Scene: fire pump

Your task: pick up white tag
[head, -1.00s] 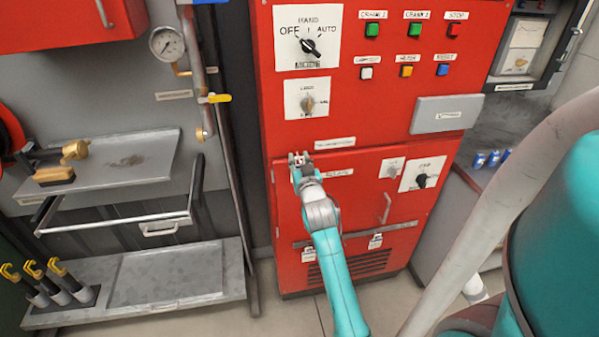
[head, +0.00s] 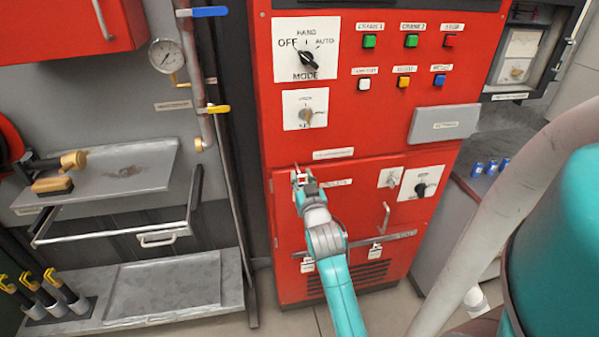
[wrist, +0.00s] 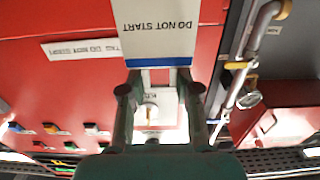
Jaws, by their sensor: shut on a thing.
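The white tag (wrist: 154,27) fills the top middle of the wrist view. It has a blue stripe, and its text "DO NOT START" appears upside down. My gripper (wrist: 153,80) is shut on the tag near its striped edge, one finger at each side. In the head view my gripper (head: 300,178) is in front of the red cabinet (head: 290,230), just below a long label. The tag is barely visible there. I cannot tell how far the tag is from the cabinet face.
The cabinet carries a mode switch (head: 307,56), several coloured buttons and a grey box (head: 444,123). Two other tags (head: 307,264) (head: 375,253) hang lower on its front. A metal shelf (head: 110,175) and drawer frame stand at left. Small blue cans (head: 490,167) stand at right.

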